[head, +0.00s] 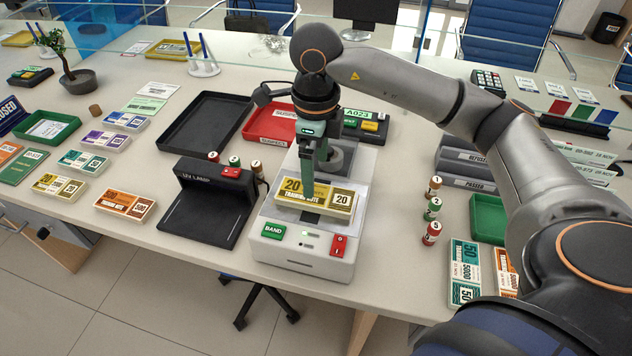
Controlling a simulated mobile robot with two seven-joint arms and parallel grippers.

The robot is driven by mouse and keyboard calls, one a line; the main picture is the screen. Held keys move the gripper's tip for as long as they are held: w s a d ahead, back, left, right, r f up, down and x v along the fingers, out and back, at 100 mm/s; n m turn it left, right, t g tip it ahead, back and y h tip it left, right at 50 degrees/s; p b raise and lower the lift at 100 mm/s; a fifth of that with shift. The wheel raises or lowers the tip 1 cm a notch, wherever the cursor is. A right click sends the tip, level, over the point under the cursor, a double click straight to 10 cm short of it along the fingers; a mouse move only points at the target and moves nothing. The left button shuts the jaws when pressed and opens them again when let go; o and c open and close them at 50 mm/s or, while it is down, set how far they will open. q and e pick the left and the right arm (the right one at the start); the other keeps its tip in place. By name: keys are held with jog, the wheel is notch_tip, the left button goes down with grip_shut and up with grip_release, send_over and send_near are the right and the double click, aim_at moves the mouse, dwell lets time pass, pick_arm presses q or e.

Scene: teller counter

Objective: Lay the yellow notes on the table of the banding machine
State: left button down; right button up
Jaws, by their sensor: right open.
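The yellow notes (290,198), a stack marked 20, lie on the table of the white banding machine (302,262), across its middle. My right gripper (315,172) points down just above and behind the stack, with its fingers open. It hides part of the machine's upright; whether a fingertip touches the notes I cannot tell. The machine's front has a green BAND button (272,231) and a red switch (339,245). Another yellow stack (57,187) lies at the far left of the counter. My left gripper is out of view.
A black UV lamp (207,210) stands close left of the machine. A black tray (205,124) and a red SUSPECT tray (268,125) lie behind. Several numbered stamps (432,209) stand to the right. The counter between machine and stamps is clear.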

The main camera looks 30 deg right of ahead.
aim_at(316, 194)
notch_tip(316, 194, up, 6)
jog(key=shift+f, duration=0.1)
dwell(0.6)
